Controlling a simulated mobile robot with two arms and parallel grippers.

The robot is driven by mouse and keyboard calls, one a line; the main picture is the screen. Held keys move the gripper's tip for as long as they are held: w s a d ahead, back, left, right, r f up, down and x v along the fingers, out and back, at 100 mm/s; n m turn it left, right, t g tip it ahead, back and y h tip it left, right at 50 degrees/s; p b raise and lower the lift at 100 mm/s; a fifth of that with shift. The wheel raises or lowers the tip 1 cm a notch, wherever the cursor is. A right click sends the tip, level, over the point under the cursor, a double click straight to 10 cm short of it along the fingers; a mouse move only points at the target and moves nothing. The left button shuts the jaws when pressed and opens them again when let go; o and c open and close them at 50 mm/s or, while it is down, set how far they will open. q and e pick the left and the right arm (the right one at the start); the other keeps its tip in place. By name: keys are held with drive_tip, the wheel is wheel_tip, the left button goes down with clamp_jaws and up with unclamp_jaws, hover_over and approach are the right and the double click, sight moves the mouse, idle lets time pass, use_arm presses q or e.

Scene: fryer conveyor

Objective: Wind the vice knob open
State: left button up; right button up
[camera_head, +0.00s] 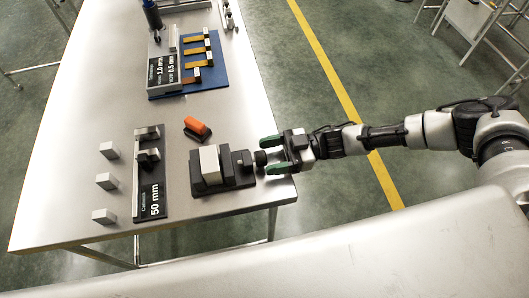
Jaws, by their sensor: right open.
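The vice (227,168) is dark grey with a pale block (210,165) at its left part, and it sits near the right edge of the metal table. Its round dark knob (260,158) sticks out on the right side. My right gripper (271,155) has green fingertips and is open, coming in from the right. Its fingertips lie on either side of the knob in the picture; I cannot tell whether they touch it. My left gripper is not in view.
An orange-topped block (196,127) lies just behind the vice. A black "50 mm" stand (151,195) and several small grey blocks (105,181) are to the left. A blue board (214,76) with yellow strips lies farther back. The table's right edge is close by.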

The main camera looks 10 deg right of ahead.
drive_tip(key=shift+a, duration=0.8)
drive_tip(key=shift+c, duration=0.5)
drive_tip(key=c, duration=0.8)
drive_tip(key=shift+n, duration=0.7)
drive_tip(key=o, duration=0.9)
